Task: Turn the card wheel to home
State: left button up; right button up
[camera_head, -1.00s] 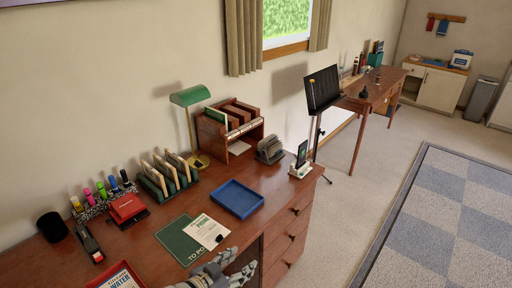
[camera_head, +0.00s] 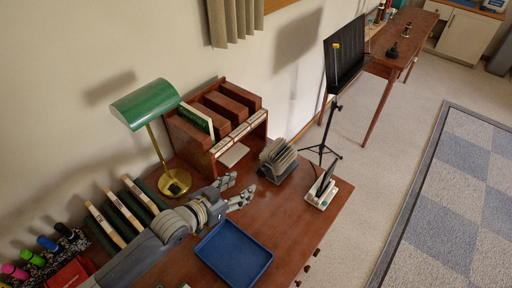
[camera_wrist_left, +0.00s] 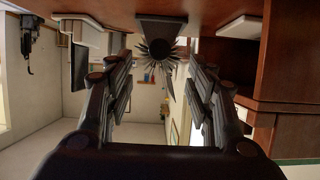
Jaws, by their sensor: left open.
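The card wheel (camera_head: 278,160) is a small grey rotary file with fanned cards on a dark base, on the wooden desk right of the letter organizer. My left gripper (camera_head: 240,187) is open, its two fingers apart and pointing at the card wheel from the left, with a short gap between them. In the left wrist view, which is turned upside down, the card wheel (camera_wrist_left: 160,50) shows its cards spread like spokes beyond and between the open fingers (camera_wrist_left: 160,78). The cards' markings are too small to read. My right gripper is not in view.
The wooden letter organizer (camera_head: 195,139) stands close behind my left gripper. A blue tray (camera_head: 236,254) lies in front of it. A white phone dock (camera_head: 321,194) stands right of the card wheel near the desk edge. A green lamp (camera_head: 146,104) stands at left.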

aim_at(261, 173)
pick_arm(q)
jog(key=x, duration=0.6)
jog(key=shift+w+d+r, duration=0.2)
jog(key=shift+x, duration=1.05)
jog(key=shift+w+d+f, duration=0.15)
jog(key=shift+w+d, duration=0.05)
jog(key=shift+w, duration=0.1)
jog(key=shift+w+d+f, duration=0.1)
jog(key=shift+w+d, duration=0.1)
jog(key=shift+w, duration=0.05)
jog(key=shift+w+d+f, duration=0.15)
jog(key=shift+w, duration=0.15)
jog(key=c, duration=1.1)
jog(key=shift+o, duration=0.2)
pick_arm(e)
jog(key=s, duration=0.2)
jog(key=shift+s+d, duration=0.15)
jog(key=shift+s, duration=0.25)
